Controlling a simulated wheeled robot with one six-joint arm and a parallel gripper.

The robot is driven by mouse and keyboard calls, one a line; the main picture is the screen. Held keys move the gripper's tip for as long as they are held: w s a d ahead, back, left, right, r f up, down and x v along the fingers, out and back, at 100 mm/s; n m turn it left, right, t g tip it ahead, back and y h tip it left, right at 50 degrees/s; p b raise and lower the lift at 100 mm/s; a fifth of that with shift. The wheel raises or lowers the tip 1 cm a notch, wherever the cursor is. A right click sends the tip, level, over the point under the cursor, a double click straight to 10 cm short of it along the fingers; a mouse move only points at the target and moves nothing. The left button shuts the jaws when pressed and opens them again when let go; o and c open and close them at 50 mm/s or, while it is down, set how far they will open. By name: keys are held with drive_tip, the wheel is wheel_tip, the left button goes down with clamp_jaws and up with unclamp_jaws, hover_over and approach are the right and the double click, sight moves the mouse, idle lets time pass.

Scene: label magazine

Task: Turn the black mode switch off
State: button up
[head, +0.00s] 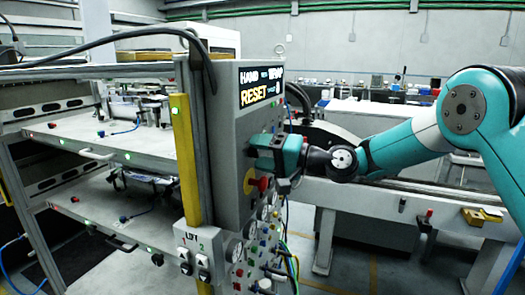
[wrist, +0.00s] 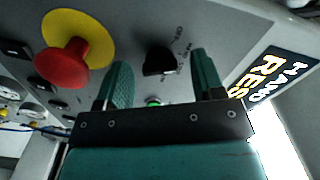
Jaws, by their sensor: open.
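The black mode switch (wrist: 157,62) is a dark rotary knob on the grey panel (head: 227,130), with small printed lettering beside it in the wrist view. My gripper (wrist: 162,64) is open, its two teal fingers pointing at the panel, one on each side of the switch in the picture. No contact shows, and the gap to the knob cannot be judged. In the head view my gripper (head: 254,152) is close to the panel face and hides the switch. The setting of the knob is hard to read.
A red mushroom button (wrist: 62,64) on a yellow disc sits left of the switch in the wrist view. A small green light (wrist: 153,101) shows between the fingers. Gauges and cables crowd the panel below my gripper.

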drive_tip(key=c, duration=0.9)
